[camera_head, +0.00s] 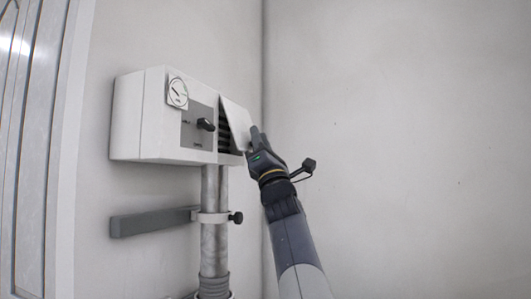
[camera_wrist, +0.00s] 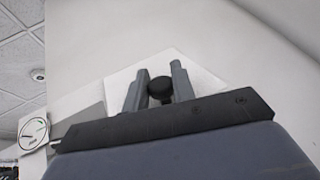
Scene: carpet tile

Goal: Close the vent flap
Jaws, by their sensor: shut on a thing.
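The white vent flap (camera_head: 235,122) stands partly open on the right part of the white wall box, tilted out from dark vent slats (camera_head: 223,138). My gripper (camera_head: 257,140) is at the flap's outer side, to the right of the box. In the wrist view my gripper's two fingers (camera_wrist: 160,88) are shut on a round black knob (camera_wrist: 160,88), with the white flap (camera_wrist: 203,78) behind it. The knob is hidden behind my gripper in the head view.
The box (camera_head: 140,115) carries a round gauge (camera_head: 177,92) and a black rotary knob (camera_head: 206,125) on a grey panel. Below are a metal pipe (camera_head: 214,240) with a clamp and a grey bar (camera_head: 150,222). A wall corner lies behind; the right side is clear.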

